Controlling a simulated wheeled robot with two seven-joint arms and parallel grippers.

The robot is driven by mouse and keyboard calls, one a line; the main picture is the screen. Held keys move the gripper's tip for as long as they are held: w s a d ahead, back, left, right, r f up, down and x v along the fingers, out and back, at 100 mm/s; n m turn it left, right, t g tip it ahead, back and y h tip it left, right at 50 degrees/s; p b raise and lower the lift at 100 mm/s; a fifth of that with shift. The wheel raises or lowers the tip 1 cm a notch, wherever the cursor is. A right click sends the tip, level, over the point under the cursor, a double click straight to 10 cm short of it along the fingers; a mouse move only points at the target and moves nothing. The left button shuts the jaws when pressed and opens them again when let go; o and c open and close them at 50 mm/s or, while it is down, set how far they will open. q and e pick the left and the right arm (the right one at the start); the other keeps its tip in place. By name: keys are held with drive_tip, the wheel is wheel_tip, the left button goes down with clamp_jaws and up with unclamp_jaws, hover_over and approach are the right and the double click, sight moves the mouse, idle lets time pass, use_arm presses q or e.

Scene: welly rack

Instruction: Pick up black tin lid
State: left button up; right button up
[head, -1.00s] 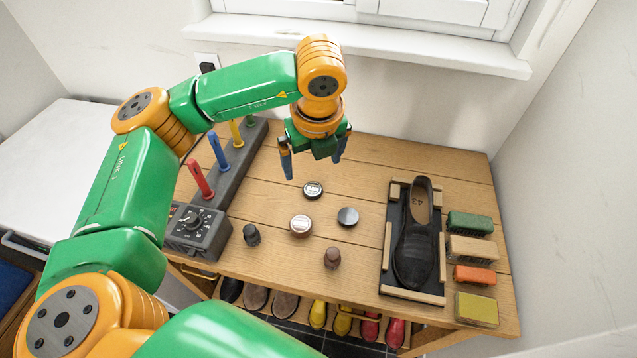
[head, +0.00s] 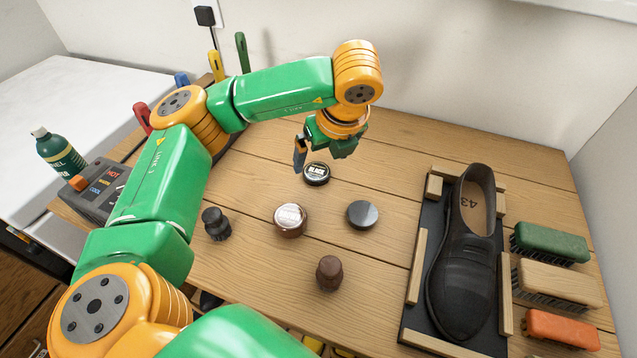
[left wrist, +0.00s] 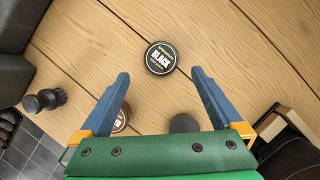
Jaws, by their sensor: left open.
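The black tin lid (head: 316,173) is a round black disc with "BLACK" lettered in white. It lies on the wooden table, and its face shows clearly in the left wrist view (left wrist: 160,56). My left gripper (head: 320,160) is just above and behind it in the head view. In the left wrist view the open blue fingers (left wrist: 160,76) point toward the lid, which shows just beyond their tips, centred between them. Nothing is between the fingers. One finger is mostly hidden in the head view. My right gripper is not in view.
A brown tin (head: 290,219), a dark grey round tin (head: 362,214), a black knobbed piece (head: 216,224) and a brown knob (head: 329,273) stand nearby. A black shoe (head: 464,255) lies on a framed board at right, beside several brushes (head: 550,243). Bare wood surrounds the lid.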

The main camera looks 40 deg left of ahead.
sight(317, 172)
use_arm(q)
drive_tip(key=x, duration=0.5)
drive_tip(key=shift+w+a+f+p, duration=0.2)
drive_tip(key=shift+w+f+p, duration=0.05)
drive_tip(key=shift+f+p, duration=0.1)
drive_tip(key=c, duration=1.3)
